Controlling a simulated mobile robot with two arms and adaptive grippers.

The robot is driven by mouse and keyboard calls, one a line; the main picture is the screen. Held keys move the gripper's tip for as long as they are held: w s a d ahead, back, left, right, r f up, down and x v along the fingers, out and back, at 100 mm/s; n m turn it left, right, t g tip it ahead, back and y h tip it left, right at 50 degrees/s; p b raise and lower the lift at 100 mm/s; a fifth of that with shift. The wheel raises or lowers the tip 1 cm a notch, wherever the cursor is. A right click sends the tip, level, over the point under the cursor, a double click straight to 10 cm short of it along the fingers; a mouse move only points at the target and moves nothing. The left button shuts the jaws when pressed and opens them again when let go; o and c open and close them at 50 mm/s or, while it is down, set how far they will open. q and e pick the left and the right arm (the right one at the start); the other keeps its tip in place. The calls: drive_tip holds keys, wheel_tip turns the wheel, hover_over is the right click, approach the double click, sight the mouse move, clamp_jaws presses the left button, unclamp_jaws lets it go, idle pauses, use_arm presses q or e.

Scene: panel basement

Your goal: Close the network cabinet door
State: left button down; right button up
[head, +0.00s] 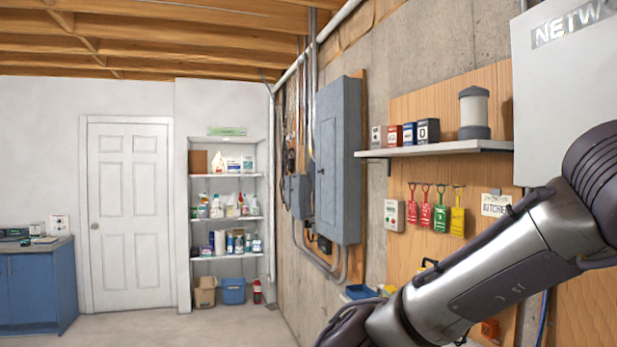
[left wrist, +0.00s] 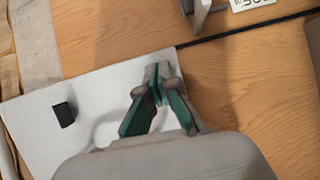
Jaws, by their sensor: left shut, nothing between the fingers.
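The network cabinet (head: 562,75) is a pale grey box at the upper right of the head view, cut by the frame edge. Its label reads "NETW". My arm covers its lower part, and I cannot tell there how its door stands. My left gripper (left wrist: 158,72) shows in the left wrist view, shut and empty, its green-sided fingers together. It is in front of a pale flat panel (left wrist: 95,88) with a small black block (left wrist: 64,114). I cannot tell whether this panel is the cabinet door or whether the fingers touch it. My right gripper is out of view.
A wooden backboard (head: 470,85) carries a shelf (head: 440,149) with small boxes and a lantern, and colored tags hang below. A grey electrical panel (head: 338,160) is on the concrete wall. Open floor (head: 220,328) lies ahead at the left.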

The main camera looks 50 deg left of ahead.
use_arm(q)
drive_tip(key=w+d+t+p, duration=0.1)
drive_tip(key=w+d, duration=0.2)
drive_tip(key=w, duration=0.3)
drive_tip(key=shift+d+r+n, duration=0.3)
drive_tip(key=shift+d+n, duration=0.1)
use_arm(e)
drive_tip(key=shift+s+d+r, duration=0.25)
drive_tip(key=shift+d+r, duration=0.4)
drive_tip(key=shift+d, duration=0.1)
use_arm(q)
drive_tip(key=shift+w, duration=0.1)
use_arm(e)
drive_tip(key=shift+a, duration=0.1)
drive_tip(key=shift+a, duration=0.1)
